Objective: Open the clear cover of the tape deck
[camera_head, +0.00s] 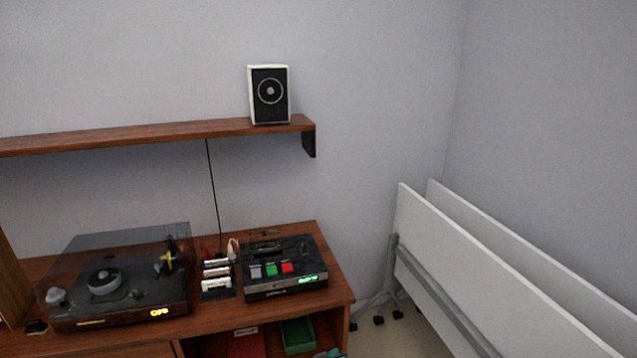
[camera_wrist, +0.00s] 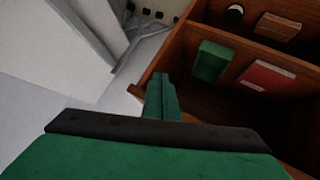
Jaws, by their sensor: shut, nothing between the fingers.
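The tape deck (camera_head: 318,270) is a dark box near the right end of the wooden cabinet top in the head view. It has grey, green and red buttons and a lit green display. Its clear cover is too small and dark to make out, so I cannot tell how it stands. My gripper (camera_wrist: 162,92) shows in the wrist view with its green fingers together and nothing between them. It is beside the cabinet's open compartments, and the tape deck is not in that view.
A turntable (camera_head: 105,285) under a clear lid stands left of the deck, with cassettes (camera_head: 215,272) between. A speaker (camera_head: 270,95) stands on the wall shelf (camera_head: 150,131). White folded tables (camera_head: 480,270) stand at right. A green box (camera_wrist: 210,62) and red box (camera_wrist: 266,77) lie in the cabinet.

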